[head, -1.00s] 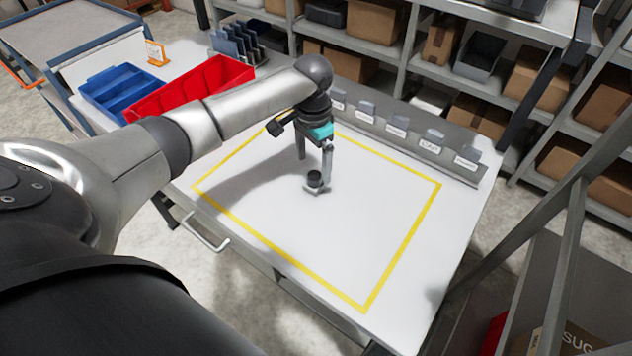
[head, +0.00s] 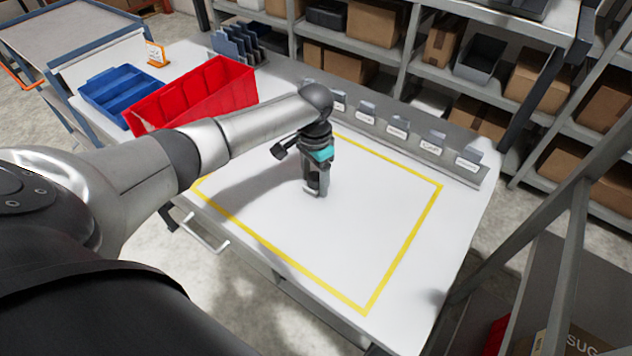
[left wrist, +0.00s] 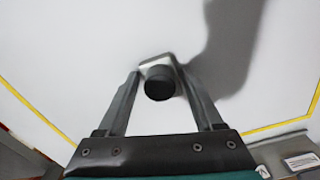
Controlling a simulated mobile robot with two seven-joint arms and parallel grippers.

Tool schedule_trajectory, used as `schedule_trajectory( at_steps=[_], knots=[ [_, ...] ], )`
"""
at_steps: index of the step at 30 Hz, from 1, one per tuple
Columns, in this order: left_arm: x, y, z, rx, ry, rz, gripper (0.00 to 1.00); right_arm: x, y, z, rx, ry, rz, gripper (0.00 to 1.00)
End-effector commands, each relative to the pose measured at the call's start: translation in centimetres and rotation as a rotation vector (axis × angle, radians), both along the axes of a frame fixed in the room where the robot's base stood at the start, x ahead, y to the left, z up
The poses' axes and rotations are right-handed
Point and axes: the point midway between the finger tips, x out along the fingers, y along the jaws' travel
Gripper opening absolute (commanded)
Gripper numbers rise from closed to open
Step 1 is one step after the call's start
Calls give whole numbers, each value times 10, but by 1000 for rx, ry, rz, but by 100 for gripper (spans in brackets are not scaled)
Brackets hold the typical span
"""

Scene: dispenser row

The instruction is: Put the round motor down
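The round motor is a short black cylinder on a pale squarish flange (left wrist: 158,83). It stands on the white table top inside the yellow outline, and it also shows low between the fingers in the head view (head: 314,184). My left gripper (head: 315,191) points down over it. In the left wrist view its two fingers (left wrist: 158,73) are spread, one on each side of the motor, with a narrow gap showing beside the black body. Whether a fingertip touches the flange is hard to see. My right gripper is not in view.
The yellow outline (head: 405,245) encloses clear table. A red bin (head: 195,100) and a blue bin (head: 122,92) stand at the left. A grey rail with labelled holders (head: 398,133) runs along the back edge. Shelves with boxes stand behind.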

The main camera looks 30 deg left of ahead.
Motion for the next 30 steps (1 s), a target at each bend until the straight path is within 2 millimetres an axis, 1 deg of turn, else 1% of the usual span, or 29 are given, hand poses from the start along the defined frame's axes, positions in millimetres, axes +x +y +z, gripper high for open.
schedule_trajectory(
  at_steps=[1,2,17,18,30],
  knots=[
    [0,0,0,0,0,0,61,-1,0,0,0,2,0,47],
    [0,0,0,0,0,0,58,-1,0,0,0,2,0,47],
    [0,0,0,0,0,0,1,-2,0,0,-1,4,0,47],
    [0,0,0,0,0,0,0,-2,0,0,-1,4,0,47],
    [1,0,3,0,-2,0,0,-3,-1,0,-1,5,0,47]
  ],
)
